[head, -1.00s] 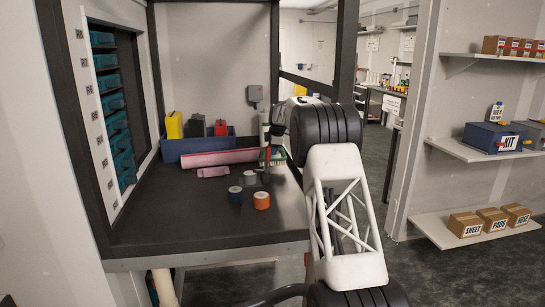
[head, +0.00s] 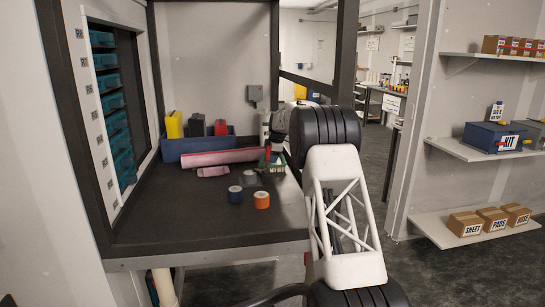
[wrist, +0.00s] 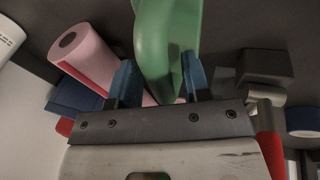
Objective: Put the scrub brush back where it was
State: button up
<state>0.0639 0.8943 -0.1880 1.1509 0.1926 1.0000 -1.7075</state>
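The scrub brush is green; its curved handle (wrist: 160,45) fills the top middle of the wrist view, between the two blue fingers. My gripper (wrist: 160,80) appears shut on this handle, with a finger against each side. In the head view, the green brush (head: 277,168) shows below my gripper (head: 270,152) at the right part of the bench, just right of the pink roll's end. My arm partly hides it, and I cannot tell whether its underside touches the bench.
A pink roll (head: 220,158) lies on the dark bench (head: 175,220). A blue bin (head: 193,147) with upright items stands behind it. Blue (head: 235,195) and orange (head: 262,200) tape rolls and a grey item (head: 250,178) sit in front. The bench's front left is clear.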

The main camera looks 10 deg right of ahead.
aim_at(276, 165)
jog(key=shift+r, duration=0.1)
dwell(0.6)
jog(key=v, duration=0.7)
jog(key=shift+s+d+r, duration=0.2)
jog(key=shift+s+r, duration=0.05)
jog(key=shift+r, duration=0.1)
dwell(0.7)
